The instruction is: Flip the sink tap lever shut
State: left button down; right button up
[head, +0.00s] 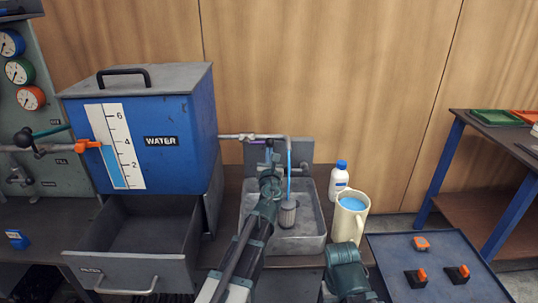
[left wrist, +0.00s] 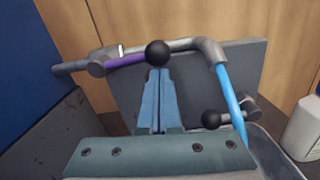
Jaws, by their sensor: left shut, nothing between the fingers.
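The sink tap is a grey pipe (left wrist: 180,45) with a downturned spout, running from the tank side over the sink. Its purple lever (left wrist: 127,60) lies roughly along the pipe and ends in a black ball (left wrist: 157,53). A blue water stream (left wrist: 231,105) comes from the spout; it also shows in the head view (head: 289,163). My left gripper (left wrist: 159,72) is shut and empty, its fingertips close by the ball; I cannot tell whether they touch. In the head view, the left gripper (head: 268,149) is in front of the pipe.
The sink (head: 310,241) holds a grey ribbed cup (head: 288,215). A second black knob (left wrist: 211,119) sits low near the stream. A white bottle (head: 339,180) and cream jug (head: 345,222) stand right. The blue water tank (head: 170,165) and open drawer (head: 130,268) are left.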

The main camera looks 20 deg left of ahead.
aim_at(270, 142)
pick_arm(q)
jog(key=shift+r, duration=0.15)
jog(key=r+n+p, duration=0.1)
jog(key=n, duration=0.1)
jog(key=r+n+p, duration=0.2)
jog(key=shift+d+r, duration=0.1)
jog(key=shift+d, duration=0.1)
jog(key=s+a+r+n+p, duration=0.1)
jog(key=a+r+n+p, duration=0.4)
jog(key=n, duration=0.7)
jog(key=r+p, duration=0.1)
jog(key=p, duration=0.1)
jog(key=shift+s+r+n+g+y+p, duration=0.2)
jog(key=shift+r+n+g+y+p, duration=0.1)
jog(key=shift+y+p, duration=0.1)
jog(key=shift+a, duration=0.2)
